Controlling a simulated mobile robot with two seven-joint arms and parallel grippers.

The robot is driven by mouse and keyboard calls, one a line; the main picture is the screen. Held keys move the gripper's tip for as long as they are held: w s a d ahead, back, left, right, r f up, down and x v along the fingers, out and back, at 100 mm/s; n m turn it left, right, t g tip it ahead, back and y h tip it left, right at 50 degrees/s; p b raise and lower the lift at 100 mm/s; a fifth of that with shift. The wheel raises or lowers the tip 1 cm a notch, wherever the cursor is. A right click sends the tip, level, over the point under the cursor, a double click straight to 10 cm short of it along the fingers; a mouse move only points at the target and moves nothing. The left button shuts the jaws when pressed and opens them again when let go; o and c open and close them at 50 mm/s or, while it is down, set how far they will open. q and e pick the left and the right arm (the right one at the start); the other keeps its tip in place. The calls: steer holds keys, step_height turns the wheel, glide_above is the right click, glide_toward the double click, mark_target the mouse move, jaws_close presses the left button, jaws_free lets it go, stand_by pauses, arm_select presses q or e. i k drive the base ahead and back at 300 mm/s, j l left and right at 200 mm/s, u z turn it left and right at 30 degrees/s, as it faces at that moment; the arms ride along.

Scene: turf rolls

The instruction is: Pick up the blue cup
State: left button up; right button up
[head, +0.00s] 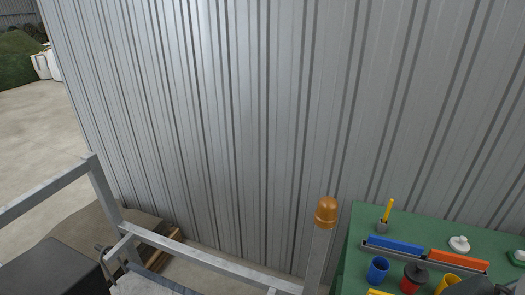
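The blue cup (378,270) stands upright on the green table (361,222) at the lower right of the head view. Its open top faces up and shows a dark inside. A red object with a dark top (413,278) stands just right of it, and a yellow cup (447,284) is further right, cut by the bottom edge. I make out neither of my grippers in the head view, and nothing is seen touching the blue cup.
A rack with a blue block (395,244) and an orange block (459,261) lies behind the cup. An amber-topped post (327,213) and metal rail (210,258) stand left of the table. A corrugated wall (250,120) rises behind.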

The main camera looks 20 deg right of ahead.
mark_target(380, 267)
steer(key=i+z, duration=0.15)
steer(key=i, duration=0.3)
steer(key=i+z, duration=0.15)
steer(key=i, duration=0.35)
steer(key=i+j+z, duration=0.15)
steer(key=i, duration=0.3)
steer(key=i+j+z, duration=0.15)
steer(key=i, duration=0.3)
steer(key=i+j+z, duration=0.15)
steer(key=i, duration=0.3)
steer(key=i+j+z, duration=0.2)
steer(key=i, duration=0.25)
steer(key=z, duration=0.5)
steer(key=i+j+z, duration=0.1)
steer(key=z, duration=0.4)
steer(key=i+z, duration=0.1)
steer(key=z, duration=0.35)
steer(key=j+z, duration=0.15)
steer(key=z, duration=0.35)
steer(key=j+z, duration=0.1)
steer(key=z, duration=0.4)
steer(key=i+l+z, duration=0.1)
steer(key=z, duration=0.3)
steer(key=i+z, duration=0.15)
steer(key=z, duration=0.3)
steer(key=i+z, duration=0.1)
steer(key=z, duration=0.3)
steer(key=i+z, duration=0.15)
steer(key=z, duration=0.25)
